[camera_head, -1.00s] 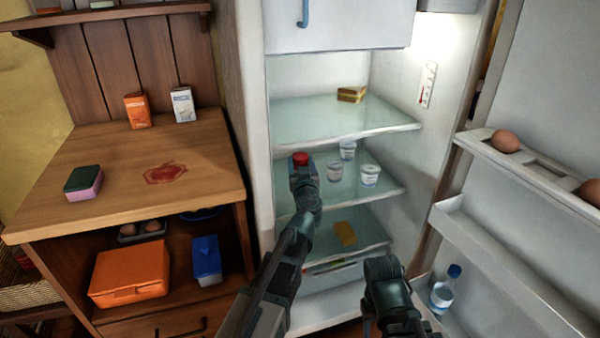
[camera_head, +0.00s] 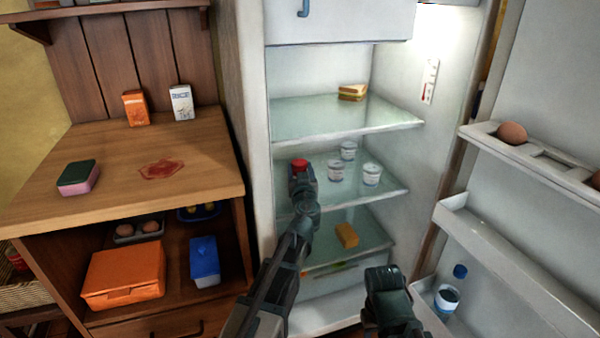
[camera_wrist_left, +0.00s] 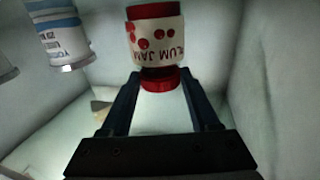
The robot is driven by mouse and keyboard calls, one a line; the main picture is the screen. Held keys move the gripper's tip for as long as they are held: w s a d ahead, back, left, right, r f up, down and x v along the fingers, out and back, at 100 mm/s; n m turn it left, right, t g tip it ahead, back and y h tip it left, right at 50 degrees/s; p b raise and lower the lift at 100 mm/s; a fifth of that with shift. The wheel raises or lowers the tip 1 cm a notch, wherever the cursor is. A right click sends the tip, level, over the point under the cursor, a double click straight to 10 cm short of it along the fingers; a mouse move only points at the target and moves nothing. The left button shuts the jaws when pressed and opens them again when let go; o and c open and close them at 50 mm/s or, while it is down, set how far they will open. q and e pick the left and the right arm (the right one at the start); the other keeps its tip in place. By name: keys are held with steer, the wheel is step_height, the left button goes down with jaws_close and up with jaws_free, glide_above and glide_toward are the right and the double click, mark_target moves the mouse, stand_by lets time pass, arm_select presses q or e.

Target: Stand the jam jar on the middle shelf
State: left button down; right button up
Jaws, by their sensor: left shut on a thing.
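The jam jar shows its red lid (camera_head: 299,165) in the head view, at the left side of the middle shelf (camera_head: 385,196) of the open fridge. My left gripper (camera_head: 301,178) is shut on the jar and hides most of it there. In the left wrist view the jam jar (camera_wrist_left: 155,40) has a white label with red fruit and appears upside down. The fingers of my left gripper (camera_wrist_left: 162,95) close around its lid end. I cannot tell whether the jar touches the shelf.
White cups (camera_head: 371,174) stand right of the jar on the middle shelf, and one cup (camera_wrist_left: 58,38) is close in the wrist view. A sandwich (camera_head: 352,92) lies on the upper shelf, a yellow block (camera_head: 346,235) on the lower one. The fridge door (camera_head: 550,160) stands open at right.

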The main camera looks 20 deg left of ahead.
arm_select(q)
steer(key=shift+f, duration=0.1)
steer(key=shift+f, duration=0.15)
steer(key=shift+c, duration=0.6)
jaws_free()
steer(key=shift+r, duration=0.25)
steer(key=v, duration=1.2)
